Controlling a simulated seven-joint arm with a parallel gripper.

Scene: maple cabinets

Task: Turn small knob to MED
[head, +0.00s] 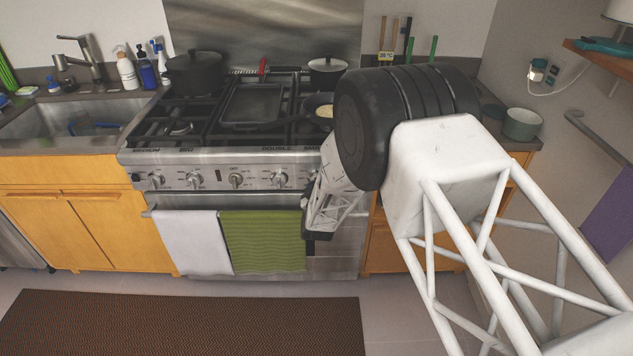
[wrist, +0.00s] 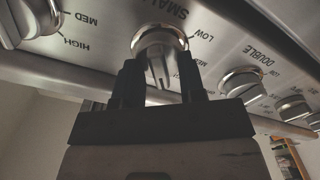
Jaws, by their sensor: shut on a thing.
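The small knob (wrist: 160,42) is a round metal knob with a bar grip, on the steel stove front under the label "SMALL". In the wrist view its labels LOW and MED show to the right. My gripper (wrist: 160,72) has its two dark fingers on either side of the knob's grip, shut on it. The finger contact is partly dark, and the exact setting of the pointer is hard to read. In the head view my arm reaches to the right end of the stove front (head: 200,176) and hides the small knob and the fingers.
The double knob (wrist: 242,82) is close beside it, with more knobs beyond. Another knob (wrist: 28,20) with MED and HIGH marks is on the other side. A white towel (head: 190,242) and a green towel (head: 262,240) hang below. Pans (head: 255,103) stand on the burners.

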